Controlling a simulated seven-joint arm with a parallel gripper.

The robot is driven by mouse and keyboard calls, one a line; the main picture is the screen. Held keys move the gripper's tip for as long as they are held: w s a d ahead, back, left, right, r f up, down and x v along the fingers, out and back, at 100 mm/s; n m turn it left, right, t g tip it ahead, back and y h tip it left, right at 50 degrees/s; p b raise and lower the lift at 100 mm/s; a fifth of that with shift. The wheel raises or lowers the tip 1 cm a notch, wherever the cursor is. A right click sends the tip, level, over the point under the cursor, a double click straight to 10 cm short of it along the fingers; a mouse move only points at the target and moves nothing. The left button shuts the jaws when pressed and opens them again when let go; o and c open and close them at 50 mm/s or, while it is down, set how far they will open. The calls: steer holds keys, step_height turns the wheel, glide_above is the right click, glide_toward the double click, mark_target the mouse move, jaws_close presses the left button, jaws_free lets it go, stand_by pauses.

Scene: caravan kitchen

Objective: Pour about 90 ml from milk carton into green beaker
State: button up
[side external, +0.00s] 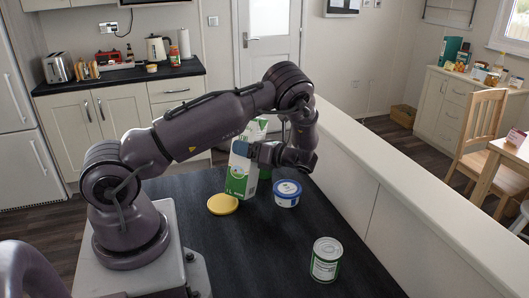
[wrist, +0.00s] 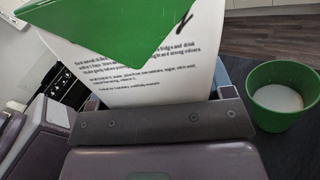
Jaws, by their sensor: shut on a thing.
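The white and green milk carton (side external: 241,178) is in my gripper (side external: 250,150), above or on the dark worktop; I cannot tell if its base touches. It leans slightly, its top to the right in the side view. In the wrist view the carton (wrist: 140,60) fills the upper left, in front of the gripper (wrist: 165,110). The green beaker (wrist: 283,118) stands to the right of the carton there, with white liquid inside. In the side view the beaker (side external: 265,174) is mostly hidden behind the carton and my wrist. No stream of milk shows.
A white tub with a blue rim (side external: 287,194) stands right of the carton. A yellow round lid or disc (side external: 223,204) lies to its left. A tin can (side external: 325,260) stands nearer the front. A pale ledge (side external: 400,180) runs along the right. The worktop between is clear.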

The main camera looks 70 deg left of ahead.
steer(key=shift+n, duration=2.1)
steer(key=shift+f, duration=0.1)
stand_by(0.9)
